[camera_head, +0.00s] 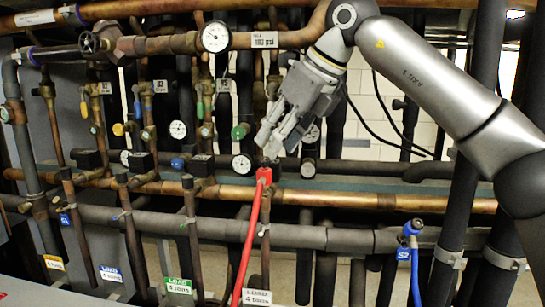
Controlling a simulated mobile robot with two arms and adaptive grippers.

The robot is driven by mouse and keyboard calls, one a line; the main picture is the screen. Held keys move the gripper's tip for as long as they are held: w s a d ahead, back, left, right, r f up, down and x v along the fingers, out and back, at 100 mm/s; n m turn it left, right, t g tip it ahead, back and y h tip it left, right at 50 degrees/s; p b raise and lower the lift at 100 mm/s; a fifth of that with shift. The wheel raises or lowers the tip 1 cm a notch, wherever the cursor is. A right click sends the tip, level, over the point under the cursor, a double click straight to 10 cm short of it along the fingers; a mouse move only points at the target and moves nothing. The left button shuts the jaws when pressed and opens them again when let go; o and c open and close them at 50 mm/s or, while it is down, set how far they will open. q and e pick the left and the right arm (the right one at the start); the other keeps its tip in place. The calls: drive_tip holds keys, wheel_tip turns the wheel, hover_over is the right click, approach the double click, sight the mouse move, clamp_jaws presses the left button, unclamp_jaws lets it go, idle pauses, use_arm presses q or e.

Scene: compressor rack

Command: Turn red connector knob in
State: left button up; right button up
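The red connector (264,175) sits at the upper end of a red hose (249,240), in front of the copper pipe at the picture's middle. A separate knob on it cannot be made out. My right gripper (272,148) comes down from the upper right, with its fingers pointing down just above the red connector. The fingertips overlap dark valve parts behind them, so I cannot tell whether they touch anything or how far apart they are. My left gripper is not in view.
Gauges (215,37) and a copper pipe (370,200) crowd around the gripper. A blue connector (413,228) with a blue hose hangs at the right. A green knob (240,132) is left of the fingers. Vertical dark pipes stand at the right.

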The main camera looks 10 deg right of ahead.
sight(266, 159)
drive_tip(key=b+x, duration=0.1)
drive_tip(key=x, duration=0.4)
drive_tip(key=shift+s+b, duration=0.1)
drive_tip(key=shift+b, duration=0.25)
drive_tip(key=n+p, duration=0.1)
drive_tip(key=p, duration=0.1)
drive_tip(key=n+g+y+p, duration=0.1)
drive_tip(key=n+p, duration=0.1)
drive_tip(key=p, duration=0.1)
drive_tip(key=r+n+g+p, duration=0.1)
drive_tip(key=n+p, duration=0.1)
drive_tip(key=shift+w+d+y+p, duration=0.25)
drive_tip(key=shift+d+y+p, duration=0.05)
drive_tip(key=shift+y+p, duration=0.1)
drive_tip(key=shift+f+n+g+p, duration=0.35)
drive_tip(key=shift+n+g+p, duration=0.25)
drive_tip(key=shift+n+p, duration=0.15)
clamp_jaws()
